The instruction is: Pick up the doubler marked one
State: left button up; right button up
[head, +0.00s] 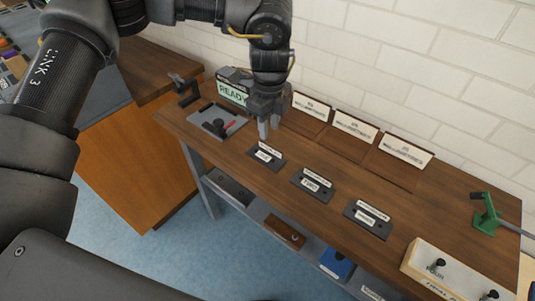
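The doubler marked one (266,159) is a flat dark plate with white labels, lying on the wooden bench (240,153). It is the leftmost of a row, with the doubler marked two (312,185) and a third doubler (368,219) to its right. My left gripper (266,128) points down just behind the first doubler. It looks apart from the plate, and its fingers are seen too nearly edge-on to tell their gap. My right gripper is out of view.
A "READY" sign (233,92) and a grey tray (215,122) with a red-marked tool stand left of the gripper. Several labelled wooden boards (354,128) line the wall. A green holder (486,214) and a cream box (455,270) stand at the right.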

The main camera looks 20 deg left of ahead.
aim_at(271, 147)
pick_arm(q)
jog(key=shift+d+f, duration=0.1)
jog(key=shift+f, duration=0.85)
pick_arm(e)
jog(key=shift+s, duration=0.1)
